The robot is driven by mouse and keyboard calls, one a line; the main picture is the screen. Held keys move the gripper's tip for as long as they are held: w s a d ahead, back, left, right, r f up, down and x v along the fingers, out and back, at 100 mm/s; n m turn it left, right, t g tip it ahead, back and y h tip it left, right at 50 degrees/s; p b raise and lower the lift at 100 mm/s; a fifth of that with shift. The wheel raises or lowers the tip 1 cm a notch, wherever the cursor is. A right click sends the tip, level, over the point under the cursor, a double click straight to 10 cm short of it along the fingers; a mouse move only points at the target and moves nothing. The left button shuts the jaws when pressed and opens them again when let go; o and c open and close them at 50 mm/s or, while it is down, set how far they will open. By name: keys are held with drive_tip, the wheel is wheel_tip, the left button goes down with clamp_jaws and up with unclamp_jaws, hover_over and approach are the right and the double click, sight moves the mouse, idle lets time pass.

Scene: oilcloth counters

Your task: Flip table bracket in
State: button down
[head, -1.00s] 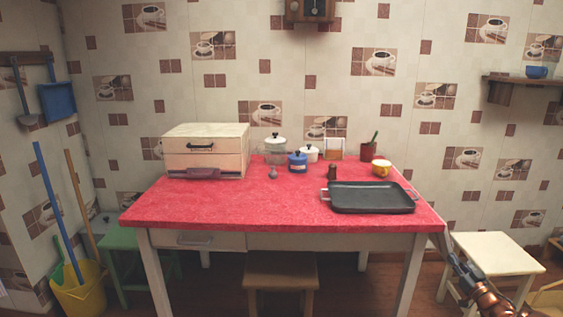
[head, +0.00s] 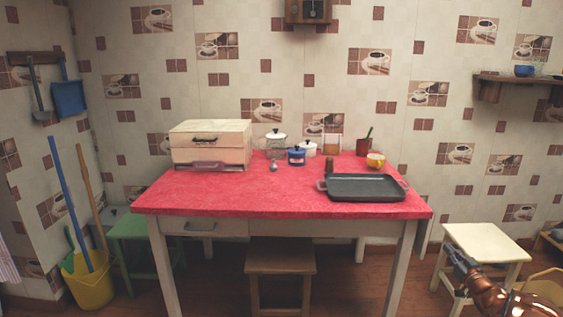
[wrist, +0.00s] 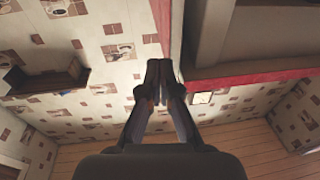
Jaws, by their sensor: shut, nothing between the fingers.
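The table (head: 250,195) has a red top, pale legs and a drawer at its front left. I cannot make out the bracket for certain in either view. My gripper (head: 458,252) is at the lower right in the head view, right of the table and in front of the cream stool. In the wrist view, my gripper (wrist: 160,72) has its two dark fingers together with nothing between them. A red edge of the table (wrist: 250,74) and grey parts beyond it lie at the upper right there; I cannot tell whether the fingertips touch them.
A black pan (head: 366,188) sits near the table's right end. A wooden box (head: 210,145) and several pots stand at the back. A brown stool (head: 280,255) is under the table's front, a cream stool (head: 487,243) at right, a green stool (head: 135,228) at left.

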drive_tip(key=w+a+r+m+g+h, duration=0.2)
drive_tip(key=w+a+r+g+h, duration=0.15)
drive_tip(key=a+r, duration=0.3)
drive_tip(key=s+a+r+m+g, duration=0.1)
drive_tip(key=s+a+r+g, duration=0.2)
drive_tip(key=s+a+g, duration=0.55)
drive_tip(key=s+a+n+g+y, duration=0.1)
drive_tip(key=s+a+g, duration=0.2)
drive_tip(key=s+a, duration=1.05)
drive_tip(key=s+a+n+g+y, duration=0.1)
drive_tip(key=s+a+g, duration=0.4)
drive_tip(key=s, duration=1.5)
drive_tip(key=s+a+g+y, duration=0.1)
drive_tip(key=s+a+g, duration=0.1)
drive_tip(key=s+a, duration=1.2)
drive_tip(key=s+d+r+p, duration=0.1)
drive_tip(key=s+r+p, duration=0.1)
drive_tip(key=r+p, duration=1)
drive_tip(key=s+d+r+t+p, duration=0.1)
drive_tip(key=s+r+p, duration=0.1)
drive_tip(key=r+p, duration=1)
wheel_tip(320, 180, up, 2)
drive_tip(key=shift+s+d+r, duration=0.1)
drive_tip(key=shift+s+d, duration=0.05)
drive_tip(key=shift+d, duration=0.1)
